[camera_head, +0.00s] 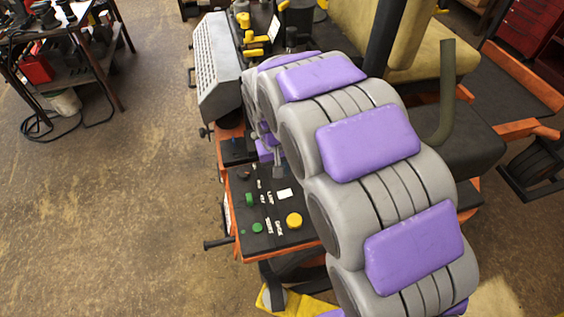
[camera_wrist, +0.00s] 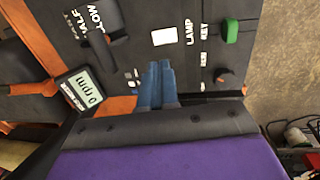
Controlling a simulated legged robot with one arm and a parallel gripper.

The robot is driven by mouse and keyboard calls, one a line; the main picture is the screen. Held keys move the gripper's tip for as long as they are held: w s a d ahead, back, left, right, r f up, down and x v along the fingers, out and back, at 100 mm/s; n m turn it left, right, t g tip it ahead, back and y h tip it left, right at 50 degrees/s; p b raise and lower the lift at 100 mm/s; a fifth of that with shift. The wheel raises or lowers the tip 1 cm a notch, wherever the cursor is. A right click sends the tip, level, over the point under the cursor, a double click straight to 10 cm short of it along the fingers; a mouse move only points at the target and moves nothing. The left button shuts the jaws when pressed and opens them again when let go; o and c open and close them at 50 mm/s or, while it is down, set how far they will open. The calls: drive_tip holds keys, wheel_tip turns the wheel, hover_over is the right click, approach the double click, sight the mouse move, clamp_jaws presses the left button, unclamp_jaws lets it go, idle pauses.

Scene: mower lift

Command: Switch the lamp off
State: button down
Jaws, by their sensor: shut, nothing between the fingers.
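The black control panel (camera_head: 246,178) sits on the orange mower, left of my arm in the head view. A white rectangular piece (camera_wrist: 164,36) lies beside the LAMP label (camera_wrist: 189,34); it also shows in the head view (camera_head: 284,194). I cannot tell its switch position. My gripper (camera_wrist: 158,66) shows as two blue fingers, shut together and empty, over the panel. In the wrist view the fingertips are just below the white piece; I cannot tell their height above the panel. In the head view my arm mostly hides the gripper.
A green knob (camera_wrist: 230,31) stands beside the KEY label. A yellow button (camera_head: 294,220) and another green button (camera_head: 257,228) are on the panel. A black lever (camera_wrist: 97,38) and an rpm display (camera_wrist: 86,89) lie left in the wrist view. Open floor lies left of the mower.

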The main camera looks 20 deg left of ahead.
sight(288, 191)
drive_tip(key=f, duration=0.2)
drive_tip(key=d+f, duration=0.1)
drive_tip(key=f, duration=0.5)
drive_tip(key=shift+w+d+f, duration=0.15)
drive_tip(key=shift+w+f, duration=0.1)
drive_tip(key=shift+f, duration=0.45)
